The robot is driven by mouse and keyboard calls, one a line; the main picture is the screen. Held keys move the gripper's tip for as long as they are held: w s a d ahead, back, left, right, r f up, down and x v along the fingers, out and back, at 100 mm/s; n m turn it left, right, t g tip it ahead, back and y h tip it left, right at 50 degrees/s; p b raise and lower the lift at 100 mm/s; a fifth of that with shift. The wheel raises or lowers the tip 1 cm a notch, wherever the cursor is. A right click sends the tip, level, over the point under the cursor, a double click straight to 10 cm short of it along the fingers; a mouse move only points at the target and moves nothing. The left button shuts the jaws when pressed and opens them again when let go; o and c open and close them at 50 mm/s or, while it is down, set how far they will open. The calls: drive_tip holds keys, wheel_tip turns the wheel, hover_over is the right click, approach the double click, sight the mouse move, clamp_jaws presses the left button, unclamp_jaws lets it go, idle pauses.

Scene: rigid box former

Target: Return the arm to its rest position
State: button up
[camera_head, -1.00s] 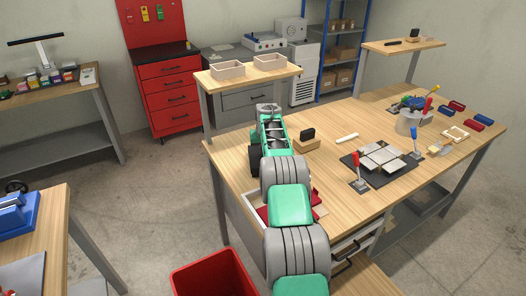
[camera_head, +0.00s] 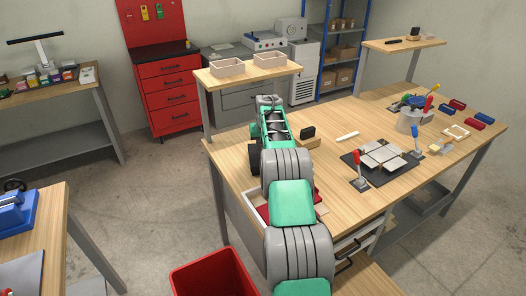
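My arm, green and grey, reaches forward from the bottom of the head view over the left part of the wooden workbench (camera_head: 330,165). My gripper (camera_head: 267,100) is at the far end of the arm, small and partly hidden behind the wrist link, in front of the raised shelf. Its fingers are too small to judge, and no held thing shows.
A raised shelf (camera_head: 246,82) with two wooden trays stands just beyond my gripper. A red-handled clamp (camera_head: 359,168) stands by a dark plate. A red bin (camera_head: 215,275) is on the floor.

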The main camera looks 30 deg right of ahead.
drive_tip(key=s+a+r+n, duration=0.1)
drive_tip(key=s+a+r, duration=0.35)
drive_tip(key=a, duration=0.25)
drive_tip(key=s+a+r+n+y, duration=0.1)
drive_tip(key=s+a+r, duration=0.3)
drive_tip(key=a+r, duration=0.25)
drive_tip(key=s+a+r+n, duration=0.1)
drive_tip(key=s+a+r, duration=0.35)
drive_tip(key=a, duration=0.35)
drive_tip(key=s+a+f, duration=0.2)
drive_tip(key=s+a, duration=0.2)
drive_tip(key=s, duration=0.4)
drive_tip(key=s+a+f+n, duration=0.1)
drive_tip(key=s+a+f, duration=0.1)
drive_tip(key=s+a, duration=0.3)
drive_tip(key=s+a+f+n+y, duration=0.1)
drive_tip(key=s+a, duration=0.3)
drive_tip(key=s, duration=0.7)
drive_tip(key=shift+a+f+b, duration=0.35)
drive_tip(key=shift+f+b, duration=0.05)
drive_tip(key=shift+f, duration=0.3)
drive_tip(key=shift+a, duration=0.1)
